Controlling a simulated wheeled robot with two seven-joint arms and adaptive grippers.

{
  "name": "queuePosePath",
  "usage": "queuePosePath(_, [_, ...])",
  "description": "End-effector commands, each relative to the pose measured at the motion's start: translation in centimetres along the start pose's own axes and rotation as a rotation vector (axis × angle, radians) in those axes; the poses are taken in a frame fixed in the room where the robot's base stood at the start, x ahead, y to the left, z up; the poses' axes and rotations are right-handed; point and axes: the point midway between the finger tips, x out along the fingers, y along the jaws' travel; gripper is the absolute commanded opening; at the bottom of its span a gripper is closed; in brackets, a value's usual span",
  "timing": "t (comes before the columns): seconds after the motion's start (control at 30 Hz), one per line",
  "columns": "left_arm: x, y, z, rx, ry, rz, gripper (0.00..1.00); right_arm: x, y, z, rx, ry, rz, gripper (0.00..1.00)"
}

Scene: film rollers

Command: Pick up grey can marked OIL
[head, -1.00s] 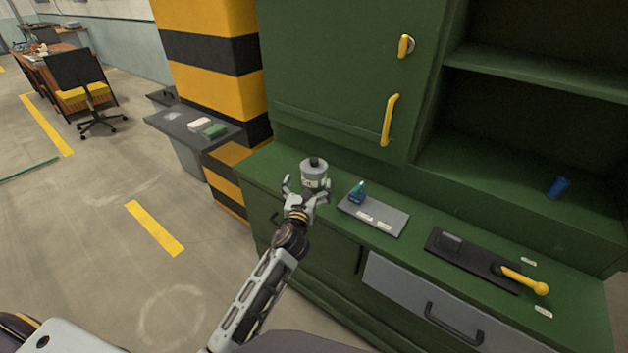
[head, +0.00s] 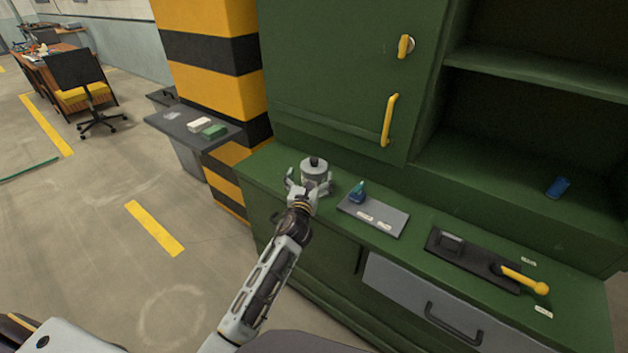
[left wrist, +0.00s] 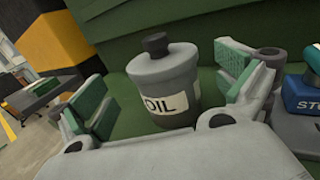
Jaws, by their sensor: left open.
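The grey can marked OIL (head: 314,172) stands upright on the green cabinet's counter, near its left end. Its dark cap and pale OIL label show in the left wrist view (left wrist: 165,85). My left gripper (head: 310,188) is open, with one finger on each side of the can. In the left wrist view, the green-padded fingers (left wrist: 165,98) stand apart from the can, with gaps on both sides. The can's lower front is partly hidden by the gripper in the head view. My right gripper is not in view.
A grey plate (head: 385,222) with a small blue and teal item (head: 357,193) lies right of the can. Farther right is a black tray (head: 470,258) with a yellow-handled lever (head: 525,281). The green cabinet door (head: 345,70) rises behind the can.

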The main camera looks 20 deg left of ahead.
Motion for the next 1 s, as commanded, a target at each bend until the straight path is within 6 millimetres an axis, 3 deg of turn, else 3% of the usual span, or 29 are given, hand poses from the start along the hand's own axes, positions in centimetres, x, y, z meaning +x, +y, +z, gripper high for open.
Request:
queuePosePath(0.53, [4.2,-0.3,0.3,-0.001,-0.001,0.001,1.00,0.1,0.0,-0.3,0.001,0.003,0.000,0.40])
queuePosePath(1.0, [4.7,-0.3,0.3,0.000,0.000,0.000,1.00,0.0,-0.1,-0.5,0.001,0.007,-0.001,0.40])
